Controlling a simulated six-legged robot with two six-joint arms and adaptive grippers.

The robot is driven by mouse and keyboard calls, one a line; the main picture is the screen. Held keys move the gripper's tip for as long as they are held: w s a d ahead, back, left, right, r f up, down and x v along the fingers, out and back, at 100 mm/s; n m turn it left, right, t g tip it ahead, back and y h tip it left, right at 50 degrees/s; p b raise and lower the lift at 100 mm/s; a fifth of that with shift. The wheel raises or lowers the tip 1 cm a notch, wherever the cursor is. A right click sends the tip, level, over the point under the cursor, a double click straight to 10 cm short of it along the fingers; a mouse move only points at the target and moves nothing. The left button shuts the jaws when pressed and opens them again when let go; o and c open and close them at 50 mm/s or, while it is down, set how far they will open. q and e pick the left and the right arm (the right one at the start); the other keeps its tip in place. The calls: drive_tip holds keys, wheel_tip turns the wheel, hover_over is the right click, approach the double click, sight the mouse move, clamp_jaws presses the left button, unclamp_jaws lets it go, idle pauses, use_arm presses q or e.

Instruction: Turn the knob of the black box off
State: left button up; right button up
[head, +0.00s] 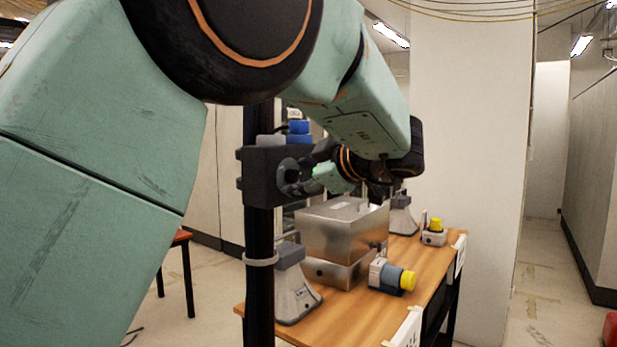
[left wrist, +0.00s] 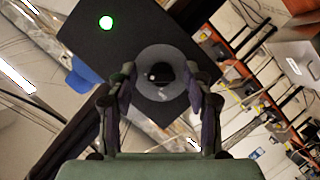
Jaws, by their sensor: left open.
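The black box (head: 258,180) is fixed on a black post in the head view. In the left wrist view the box's dark face (left wrist: 115,50) shows a lit green light at its upper left. A black knob (left wrist: 160,78) sits on a round grey disc on that face. My left gripper (head: 308,168) reaches the box's right-hand side. In the left wrist view its two fingers (left wrist: 161,88) are open, one on each side of the knob's disc. I cannot tell whether they touch the knob. My right gripper is not in view.
A blue button (head: 299,128) stands on the box's top. A white pillar (head: 468,140) rises behind. The floor at right is mostly clear.

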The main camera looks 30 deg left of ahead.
use_arm(q)
drive_tip(key=shift+s+d+r, duration=0.2)
drive_tip(key=shift+s+d, duration=0.05)
drive_tip(key=shift+s+d+r, duration=0.3)
drive_tip(key=shift+s+d, duration=0.05)
drive_tip(key=shift+s, duration=0.15)
drive_tip(key=c, duration=0.3)
drive_tip(key=shift+c, duration=0.7)
drive_tip(key=shift+w+a+f, duration=0.25)
drive_tip(key=shift+w, duration=0.1)
drive_tip(key=c, duration=0.3)
drive_tip(key=shift+w, duration=0.1)
drive_tip(key=shift+c, duration=0.9)
clamp_jaws()
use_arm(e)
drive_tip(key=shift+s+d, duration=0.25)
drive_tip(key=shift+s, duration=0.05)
